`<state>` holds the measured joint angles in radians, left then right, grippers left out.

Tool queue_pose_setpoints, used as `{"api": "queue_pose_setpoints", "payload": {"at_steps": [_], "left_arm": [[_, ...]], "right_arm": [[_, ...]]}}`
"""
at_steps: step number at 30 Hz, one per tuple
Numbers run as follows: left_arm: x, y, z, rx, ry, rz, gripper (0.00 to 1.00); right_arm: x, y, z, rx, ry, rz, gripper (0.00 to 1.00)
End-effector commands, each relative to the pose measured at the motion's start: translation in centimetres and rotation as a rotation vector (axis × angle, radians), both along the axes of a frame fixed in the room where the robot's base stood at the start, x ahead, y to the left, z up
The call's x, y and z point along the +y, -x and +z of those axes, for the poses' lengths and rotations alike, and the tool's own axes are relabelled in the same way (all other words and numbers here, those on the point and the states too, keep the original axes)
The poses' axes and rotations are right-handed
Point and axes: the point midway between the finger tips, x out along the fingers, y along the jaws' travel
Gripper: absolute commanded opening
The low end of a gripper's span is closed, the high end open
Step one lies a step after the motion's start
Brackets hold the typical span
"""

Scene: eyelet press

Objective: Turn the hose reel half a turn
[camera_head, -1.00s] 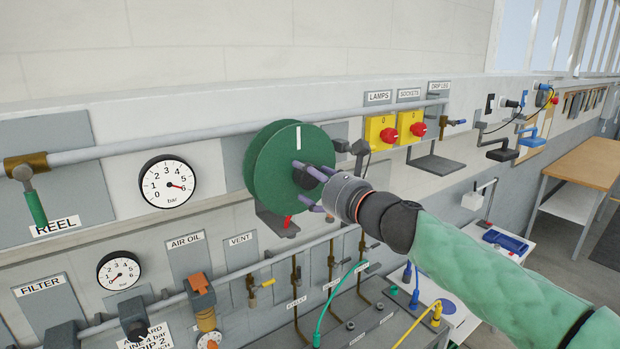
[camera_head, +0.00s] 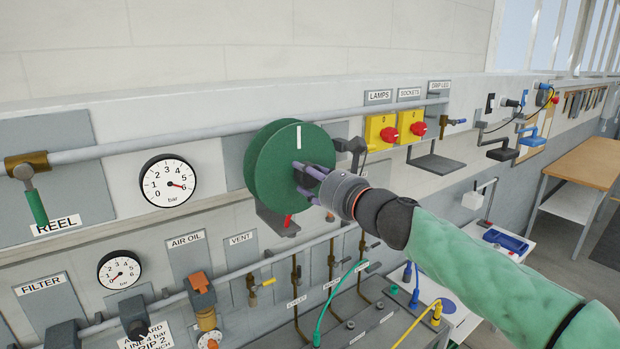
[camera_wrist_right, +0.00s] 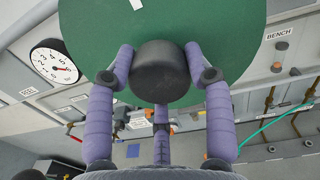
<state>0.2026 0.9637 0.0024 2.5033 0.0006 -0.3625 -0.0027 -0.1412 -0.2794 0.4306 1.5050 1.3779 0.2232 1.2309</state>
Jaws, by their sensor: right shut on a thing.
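The hose reel (camera_head: 270,168) is a green double disc on the wall, with a white mark (camera_head: 298,137) upright near the top of its face. In the right wrist view the green disc (camera_wrist_right: 235,35) fills the upper middle, with a round black knob (camera_wrist_right: 160,72) at its front. My right gripper (camera_head: 309,177) has purple fingers and is shut on this knob, one finger on each side and a third below. In the head view the fingers and wrist largely hide the knob. My left gripper is not in view.
A grey pipe (camera_head: 215,133) runs along the wall behind the reel. A dark bracket with a red part (camera_head: 288,221) sits under the reel. Yellow switch boxes (camera_head: 381,131) are to its right, a pressure gauge (camera_head: 168,181) to its left. Valves and a lower pipe (camera_head: 225,279) lie below.

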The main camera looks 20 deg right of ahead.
Motion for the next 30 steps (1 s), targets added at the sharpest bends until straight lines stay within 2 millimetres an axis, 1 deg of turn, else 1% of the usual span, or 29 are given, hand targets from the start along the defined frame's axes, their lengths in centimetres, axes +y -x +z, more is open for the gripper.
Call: {"api": "queue_pose_setpoints", "payload": {"at_steps": [1,8,14,20,30], "left_arm": [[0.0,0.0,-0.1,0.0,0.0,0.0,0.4],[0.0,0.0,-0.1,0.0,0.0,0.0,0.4],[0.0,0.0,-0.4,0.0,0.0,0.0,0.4],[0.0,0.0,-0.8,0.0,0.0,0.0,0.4],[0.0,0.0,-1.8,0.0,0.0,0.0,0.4]], "right_arm": [[0.1,-0.1,-0.4,0.005,0.005,0.0,0.0],[0.1,-0.1,-0.5,-0.003,0.031,0.0,0.0],[0.1,-0.2,-0.7,-0.021,0.088,0.0,0.0],[0.1,-0.2,-0.8,-0.065,0.215,0.001,0.0],[0.1,-0.3,-0.9,-0.174,0.519,0.003,0.0]]}}
